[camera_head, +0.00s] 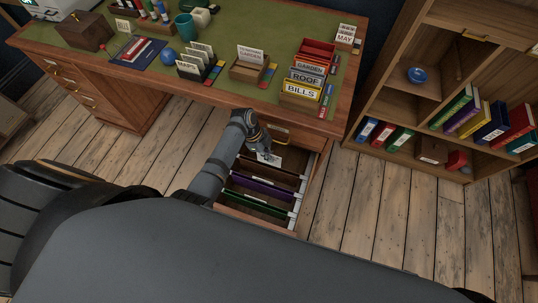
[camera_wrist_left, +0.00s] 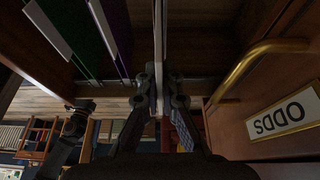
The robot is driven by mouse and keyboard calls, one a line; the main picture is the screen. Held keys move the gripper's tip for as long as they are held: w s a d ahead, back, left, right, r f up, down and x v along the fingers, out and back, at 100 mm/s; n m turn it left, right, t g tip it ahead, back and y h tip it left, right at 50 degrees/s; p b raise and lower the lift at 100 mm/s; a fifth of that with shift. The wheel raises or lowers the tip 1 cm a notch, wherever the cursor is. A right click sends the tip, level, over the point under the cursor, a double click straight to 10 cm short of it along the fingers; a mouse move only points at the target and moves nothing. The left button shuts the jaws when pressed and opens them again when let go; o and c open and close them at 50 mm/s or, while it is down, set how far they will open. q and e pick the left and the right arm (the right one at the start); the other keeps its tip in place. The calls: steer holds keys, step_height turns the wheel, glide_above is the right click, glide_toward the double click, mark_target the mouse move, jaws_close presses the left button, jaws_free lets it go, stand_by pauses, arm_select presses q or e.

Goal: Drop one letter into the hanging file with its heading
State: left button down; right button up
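My left gripper (camera_head: 263,152) is over the open desk drawer (camera_head: 227,210). It is shut on a thin white letter (camera_head: 268,157), seen edge-on between the fingers in the left wrist view (camera_wrist_left: 158,50). The letter's heading is not readable. The drawer has several hanging files, including a purple one (camera_head: 262,188) and a green one (camera_head: 255,207). These also show at the upper left of the wrist view. The file tab writing is not readable. A dark jointed shape (camera_wrist_left: 72,130) in the wrist view may be my right arm; its fingers are not clear.
A drawer front with a brass handle (camera_wrist_left: 262,55) and an ODDS label (camera_wrist_left: 288,112) is close to my left gripper in the wrist view. Dividers marked GARDEN, ROOF and BILLS (camera_head: 300,90) stand on the desk. A bookcase (camera_head: 390,95) is at right, with bare floor before it.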

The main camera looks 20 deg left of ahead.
mark_target(272, 164)
arm_select(q)
steer(key=shift+f, duration=0.1)
stand_by(0.4)
steer(key=shift+f+b, duration=1.4)
steer(key=shift+f, duration=0.5)
steer(key=c, duration=1.4)
jaws_free()
steer(key=shift+c, duration=0.2)
step_height(272, 164, up, 7)
steer(key=p, duration=0.7)
steer(key=shift+r+p, duration=0.15)
steer(key=shift+p, duration=0.2)
